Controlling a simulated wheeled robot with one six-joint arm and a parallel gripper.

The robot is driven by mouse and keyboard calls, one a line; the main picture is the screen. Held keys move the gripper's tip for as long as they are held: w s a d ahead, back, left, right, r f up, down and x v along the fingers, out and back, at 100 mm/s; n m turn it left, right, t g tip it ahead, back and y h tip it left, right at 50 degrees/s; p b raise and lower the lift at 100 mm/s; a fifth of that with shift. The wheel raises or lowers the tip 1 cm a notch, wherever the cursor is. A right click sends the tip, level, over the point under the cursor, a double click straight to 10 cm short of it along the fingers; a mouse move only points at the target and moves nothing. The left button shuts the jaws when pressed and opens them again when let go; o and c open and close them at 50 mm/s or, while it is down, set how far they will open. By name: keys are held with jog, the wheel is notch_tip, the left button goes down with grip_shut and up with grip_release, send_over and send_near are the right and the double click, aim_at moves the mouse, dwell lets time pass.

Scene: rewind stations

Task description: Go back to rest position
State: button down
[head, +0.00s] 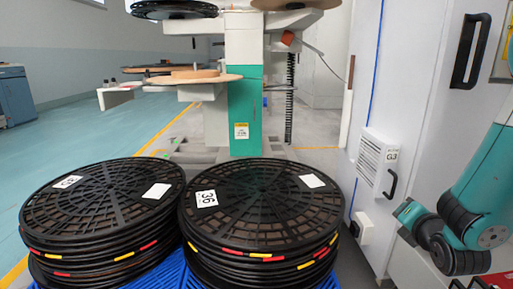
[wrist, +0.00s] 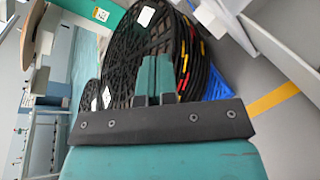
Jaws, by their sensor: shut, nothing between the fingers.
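My gripper (wrist: 155,78) shows in the wrist view with its two teal fingers together and nothing between them. Beyond the fingers, apart from them, are the stacked black reels (wrist: 162,32). In the head view, my teal and black arm is folded at the right edge, beside the white cabinet. I cannot make out the fingertips in the head view.
Two stacks of black reels, labelled 35 (head: 95,205) and 36 (head: 262,196), stand on blue pallets (head: 170,275). A teal rewind station (head: 244,105) stands behind them. A white cabinet (head: 415,110) with handles is close to my arm. Open floor lies at left.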

jog(key=s+a+r+m+g+y+p, duration=0.35)
jog(key=s+a+r+m, duration=0.2)
jog(key=a+m, duration=0.2)
jog(key=s+a+r+m+g+y+p, duration=0.35)
jog(key=a+r+m, duration=0.3)
jog(key=a, duration=0.25)
jog(key=s+a+r+m+g+p, duration=0.35)
jog(key=s+r, duration=0.25)
jog(key=s, duration=0.3)
jog(key=s+a+r+m+g+p, duration=0.2)
jog(key=s+r+g+p, duration=0.2)
jog(key=s+r, duration=0.3)
notch_tip(320, 180, up, 35)
jog(key=p, duration=3.6)
jog(key=shift+s, duration=0.4)
jog(key=shift+d, duration=0.1)
